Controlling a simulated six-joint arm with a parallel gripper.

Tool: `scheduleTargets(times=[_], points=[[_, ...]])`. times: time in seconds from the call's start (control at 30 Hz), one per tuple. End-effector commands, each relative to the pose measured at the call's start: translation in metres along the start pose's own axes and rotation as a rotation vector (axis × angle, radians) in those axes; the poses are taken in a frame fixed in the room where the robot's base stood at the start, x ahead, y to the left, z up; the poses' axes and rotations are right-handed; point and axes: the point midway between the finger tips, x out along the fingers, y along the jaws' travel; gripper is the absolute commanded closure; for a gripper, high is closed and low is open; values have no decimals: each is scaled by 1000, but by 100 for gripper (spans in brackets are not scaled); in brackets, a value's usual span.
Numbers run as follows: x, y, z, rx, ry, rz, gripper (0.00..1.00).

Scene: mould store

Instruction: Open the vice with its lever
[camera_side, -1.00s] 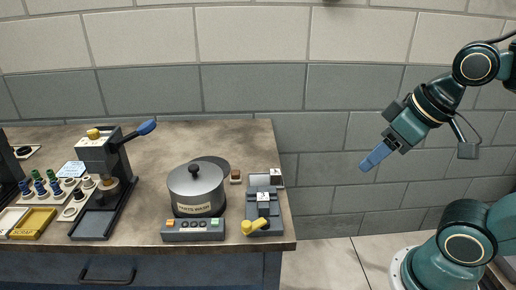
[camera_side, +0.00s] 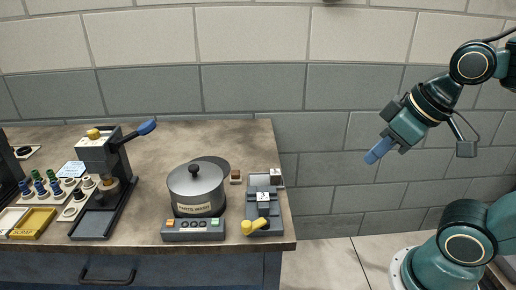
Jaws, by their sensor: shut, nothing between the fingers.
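The vice (camera_side: 264,211) is a small dark grey device near the right end of the bench. A light block marked with a dark sign (camera_side: 263,198) sits in it, but I cannot tell how tightly its jaws close. Its lever (camera_side: 254,226) is yellow, at the front, and points to the left with a round knob at the end. My gripper (camera_side: 373,157) has blue fingers that are shut and empty. It hangs in the air to the right of the bench, well above and apart from the vice, pointing down and left.
A grey pot (camera_side: 197,189) labelled "PARTS WASH" stands left of the vice, behind a button panel (camera_side: 193,230). A lever press (camera_side: 100,180) with a blue handle is farther left. The air between gripper and bench is clear.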

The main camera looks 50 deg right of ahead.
Motion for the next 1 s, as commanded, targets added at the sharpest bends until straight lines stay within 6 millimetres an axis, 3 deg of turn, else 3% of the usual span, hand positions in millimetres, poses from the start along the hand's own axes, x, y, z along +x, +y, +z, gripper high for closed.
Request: scheduleTargets(times=[0.27, 1.0], points=[[7, -8, -11, -224, -30, -18, 100], [45, -57, -50, -1199, -117, -113, 100]])
